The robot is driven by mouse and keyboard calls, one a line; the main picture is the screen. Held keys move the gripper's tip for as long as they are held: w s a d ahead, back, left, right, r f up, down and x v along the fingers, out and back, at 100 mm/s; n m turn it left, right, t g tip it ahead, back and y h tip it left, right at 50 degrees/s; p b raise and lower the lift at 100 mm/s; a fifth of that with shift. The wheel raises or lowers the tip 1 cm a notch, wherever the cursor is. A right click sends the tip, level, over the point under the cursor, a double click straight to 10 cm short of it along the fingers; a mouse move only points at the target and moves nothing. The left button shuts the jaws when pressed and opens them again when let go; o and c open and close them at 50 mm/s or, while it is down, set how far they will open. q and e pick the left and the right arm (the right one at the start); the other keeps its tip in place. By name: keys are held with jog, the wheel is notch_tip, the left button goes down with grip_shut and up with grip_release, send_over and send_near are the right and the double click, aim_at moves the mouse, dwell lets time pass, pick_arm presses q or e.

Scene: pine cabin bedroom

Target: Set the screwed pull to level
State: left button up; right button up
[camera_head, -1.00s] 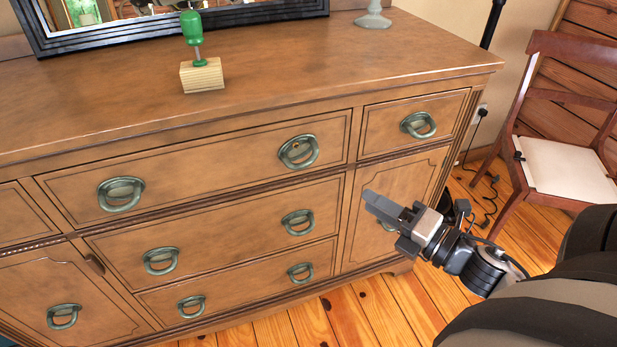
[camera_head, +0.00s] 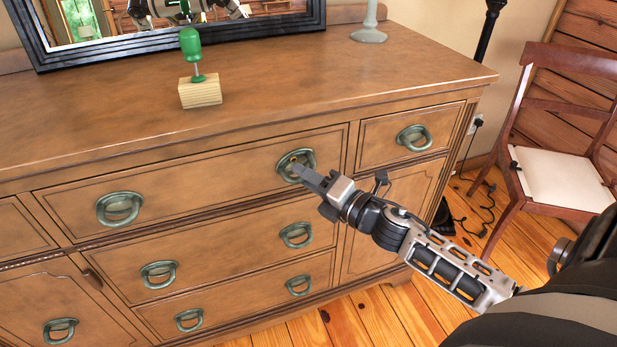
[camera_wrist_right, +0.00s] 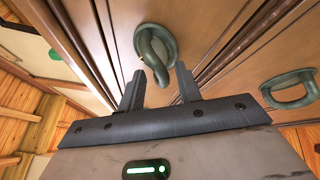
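The pull with a small brass-coloured screw spot (camera_head: 294,160) is on the right half of the wide top drawer (camera_head: 220,180). It is a grey-green ring pull and looks turned a little compared with the other pulls. My right gripper (camera_head: 305,176) is close in front of it and covers its lower part. In the right wrist view the pull (camera_wrist_right: 155,48) hangs just beyond the open fingers, roughly between their tips. A green-handled screwdriver (camera_head: 191,48) stands upright in a wooden block (camera_head: 200,92) on the dresser top. My left gripper is not clearly in view.
The dresser top (camera_head: 290,75) is mostly clear. A dark-framed mirror (camera_head: 180,45) and a grey-green stand (camera_head: 369,30) are at its back. Other pulls stick out nearby, such as the upper right one (camera_head: 414,138). A wooden chair (camera_head: 560,130) stands to the right.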

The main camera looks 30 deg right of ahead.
grip_shut()
jog(key=m+t+b, duration=0.1)
jog(key=m+b, duration=0.1)
jog(key=a+m+t+b, duration=0.1)
jog(key=m, duration=0.1)
jog(key=shift+w+f+b, duration=0.15)
jog(key=shift+f+b, duration=0.05)
jog(key=shift+b, duration=0.2)
pick_arm(q)
jog(key=f, duration=0.2)
jog(key=shift+d+f, duration=0.25)
jog(key=shift+f, duration=0.05)
pick_arm(e)
grip_release()
pick_arm(q)
jog(key=shift+d+f, duration=0.15)
jog(key=shift+f, duration=0.45)
pick_arm(e)
jog(key=v, duration=1.6)
